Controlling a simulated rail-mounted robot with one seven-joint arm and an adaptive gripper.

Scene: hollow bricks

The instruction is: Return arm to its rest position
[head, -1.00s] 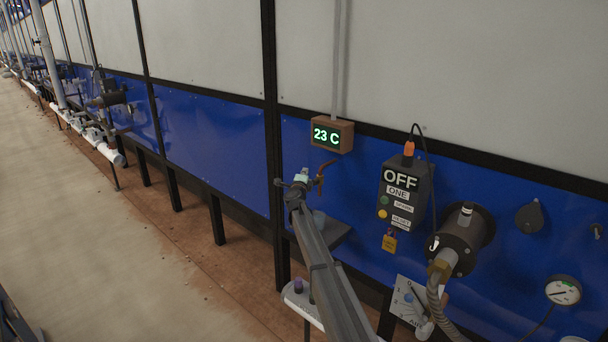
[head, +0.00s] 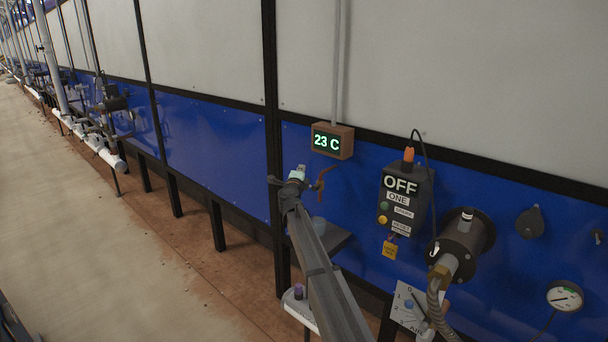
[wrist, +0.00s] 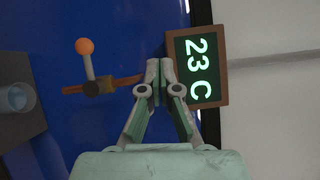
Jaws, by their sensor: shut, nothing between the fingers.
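My gripper (wrist: 161,85) is shut and empty. In the wrist view its fingertips meet in front of the wall, beside the left edge of the display box (wrist: 223,67), which shows a sideways 23 C; contact cannot be told. In the head view the end of my arm (head: 296,182) reaches up toward the blue wall panel, below and left of the display box (head: 333,141). The fingertips are hard to make out there. An orange-brown lever (head: 322,178) shows just right of the arm's end. The wrist view shows it left of the fingers (wrist: 98,87), apart from them, near an orange ball-tipped stick (wrist: 87,58).
A small shelf (head: 327,240) with a cup (wrist: 16,98) is behind my arm. To the right are an OFF control box (head: 405,200), a black cylindrical fitting with a hose (head: 463,244) and a gauge (head: 565,296). Floor on the left (head: 90,240) is clear.

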